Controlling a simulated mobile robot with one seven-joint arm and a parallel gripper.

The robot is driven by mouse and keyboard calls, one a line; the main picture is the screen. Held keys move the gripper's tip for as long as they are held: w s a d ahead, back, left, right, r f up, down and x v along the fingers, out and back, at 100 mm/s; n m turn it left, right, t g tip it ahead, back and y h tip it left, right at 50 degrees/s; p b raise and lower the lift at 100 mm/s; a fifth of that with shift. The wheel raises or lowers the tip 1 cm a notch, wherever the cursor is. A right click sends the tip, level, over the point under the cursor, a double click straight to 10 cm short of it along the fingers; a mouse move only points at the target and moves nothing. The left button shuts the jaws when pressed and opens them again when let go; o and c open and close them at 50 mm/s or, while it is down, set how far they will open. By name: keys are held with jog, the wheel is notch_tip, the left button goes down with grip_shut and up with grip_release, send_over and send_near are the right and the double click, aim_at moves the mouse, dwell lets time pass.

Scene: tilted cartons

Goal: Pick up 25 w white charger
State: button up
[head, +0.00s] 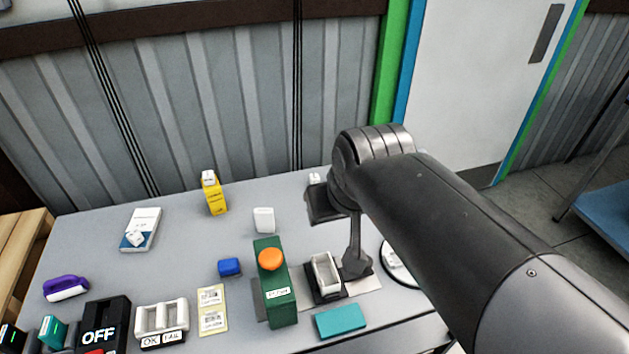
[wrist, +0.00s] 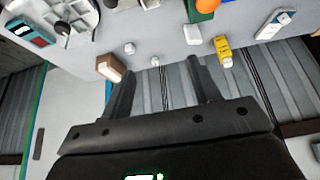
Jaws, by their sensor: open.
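Several small white pieces could be the charger; no 25 W marking is readable. A rounded white block (head: 264,219) stands mid-table and also shows in the wrist view (wrist: 193,34). A small white cube (head: 314,178) is near the table's back edge, beside my arm.
A green box with an orange button (head: 271,259), a blue block (head: 229,267) and a teal block (head: 340,320) stand nearer the front. A white-lined holder (head: 325,272) is below my arm. A ridged wall (head: 170,90) stands behind the table. My arm hides the table's right part.

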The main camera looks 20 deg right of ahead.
jog(key=w+d, duration=0.1)
jog(key=w, duration=1)
jog(key=m+g, duration=0.1)
send_over(315, 176)
jog(key=s+a, duration=0.1)
jog(key=s, duration=0.3)
notch_tip(315, 176, down, 23)
jog(key=x, duration=0.6)
jog(key=shift+f, duration=0.15)
jog(key=shift+d+x, duration=0.25)
jog(key=shift+x, duration=1)
jog(key=shift+d+x, duration=0.2)
jog(key=shift+x, duration=1.05)
jog(key=shift+c, duration=0.2)
jog(key=c, duration=1)
